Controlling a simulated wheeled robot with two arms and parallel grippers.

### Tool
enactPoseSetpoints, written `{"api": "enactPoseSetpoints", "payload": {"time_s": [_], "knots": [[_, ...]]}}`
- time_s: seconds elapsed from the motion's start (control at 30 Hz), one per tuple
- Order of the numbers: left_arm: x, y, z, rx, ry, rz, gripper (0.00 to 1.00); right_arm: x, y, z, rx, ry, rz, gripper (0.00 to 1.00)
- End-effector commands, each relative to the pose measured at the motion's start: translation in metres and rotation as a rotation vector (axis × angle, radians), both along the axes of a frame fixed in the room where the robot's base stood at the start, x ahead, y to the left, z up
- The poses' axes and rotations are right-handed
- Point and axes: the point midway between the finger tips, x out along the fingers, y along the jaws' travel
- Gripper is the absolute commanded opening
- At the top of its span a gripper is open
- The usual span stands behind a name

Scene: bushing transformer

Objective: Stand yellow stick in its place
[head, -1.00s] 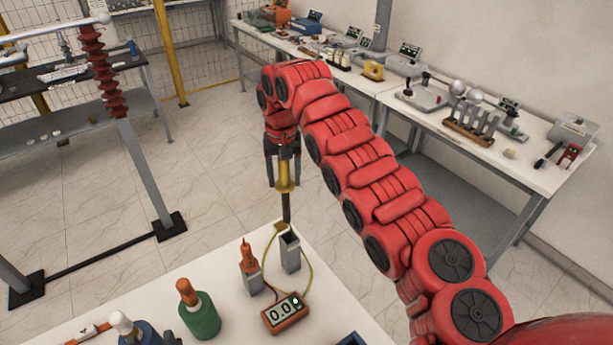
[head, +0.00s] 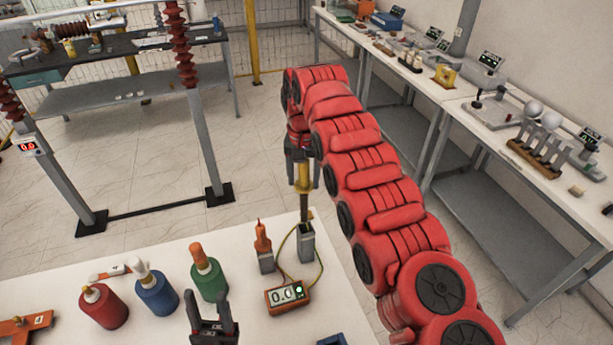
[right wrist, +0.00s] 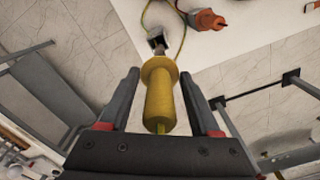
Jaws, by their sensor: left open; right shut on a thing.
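The yellow stick (head: 303,188) is upright with its dark rod end down, and it also shows in the right wrist view (right wrist: 160,100). My right gripper (head: 303,172) is shut on its yellow handle. The rod's lower end meets the open top of a grey square holder (head: 306,245) near the table's far edge. The holder's opening shows in the right wrist view (right wrist: 157,42); I cannot tell whether the tip is inside or just above it. My left gripper (head: 212,325) is open and empty at the bottom of the head view, over the white table.
An orange plug-like probe (head: 262,240) stands in a second holder left of the grey one. A meter (head: 287,296) with wires lies in front. Green (head: 208,275), blue (head: 155,290) and red (head: 103,305) bottles stand to the left. A blue item (head: 332,340) is at the bottom edge.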

Motion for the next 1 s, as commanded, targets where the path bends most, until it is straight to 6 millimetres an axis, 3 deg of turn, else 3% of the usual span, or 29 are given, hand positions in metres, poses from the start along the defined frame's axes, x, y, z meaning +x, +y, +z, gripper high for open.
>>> {"api": "enactPoseSetpoints", "payload": {"time_s": [1.0], "knots": [[0.000, 0.000, -0.030, 0.000, 0.000, 0.000, 0.50, 0.000, -0.001, -0.037, 0.000, 0.000, -0.001, 0.08]]}}
